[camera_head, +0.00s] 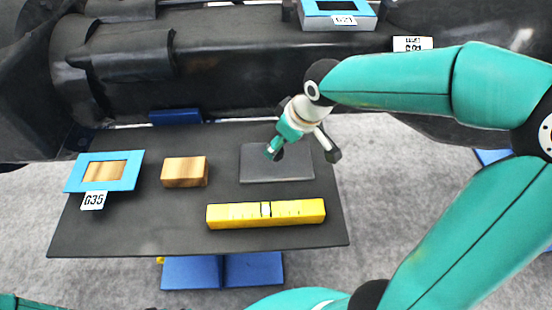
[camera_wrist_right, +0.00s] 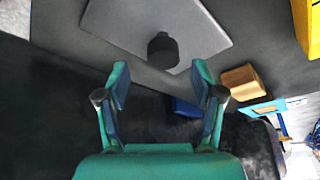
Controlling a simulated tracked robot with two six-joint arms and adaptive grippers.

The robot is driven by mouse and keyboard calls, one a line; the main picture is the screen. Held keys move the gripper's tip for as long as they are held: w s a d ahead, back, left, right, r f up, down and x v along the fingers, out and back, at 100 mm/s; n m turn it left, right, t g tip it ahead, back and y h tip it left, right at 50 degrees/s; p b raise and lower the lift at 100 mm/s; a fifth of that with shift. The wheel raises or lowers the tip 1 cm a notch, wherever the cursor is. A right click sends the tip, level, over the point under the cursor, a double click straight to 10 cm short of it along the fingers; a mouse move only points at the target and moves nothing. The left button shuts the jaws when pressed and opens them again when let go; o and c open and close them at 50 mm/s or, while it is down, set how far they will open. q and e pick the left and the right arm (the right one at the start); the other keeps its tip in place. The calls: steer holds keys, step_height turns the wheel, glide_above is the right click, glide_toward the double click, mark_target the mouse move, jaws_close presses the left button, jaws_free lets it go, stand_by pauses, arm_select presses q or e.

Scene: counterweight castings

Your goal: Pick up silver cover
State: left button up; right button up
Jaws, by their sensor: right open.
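The silver cover is a flat grey plate (camera_head: 262,172) lying on the dark table, right of the middle in the head view. In the right wrist view the plate (camera_wrist_right: 110,30) lies ahead of the fingers, with a short black knob (camera_wrist_right: 162,50) standing on it. The knob is hidden or not clear in the head view. My right gripper (camera_head: 304,153) is over the plate's right part. In the wrist view its open, empty fingers (camera_wrist_right: 160,86) point towards the knob, apart from it. My left gripper is not in view.
A yellow spirit level (camera_head: 240,216) lies in front of the plate. A wooden block (camera_head: 184,172) and a blue frame labelled G35 (camera_head: 130,172) are to its left. Large black castings (camera_head: 220,75) stand behind the table (camera_head: 150,235). The table's front left is clear.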

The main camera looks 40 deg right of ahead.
mark_target(293, 162)
steer(key=x, duration=0.4)
steer(key=shift+a+f, duration=0.2)
steer(key=c, duration=1.1)
steer(key=shift+r, duration=0.1)
steer(key=shift+c, duration=0.7)
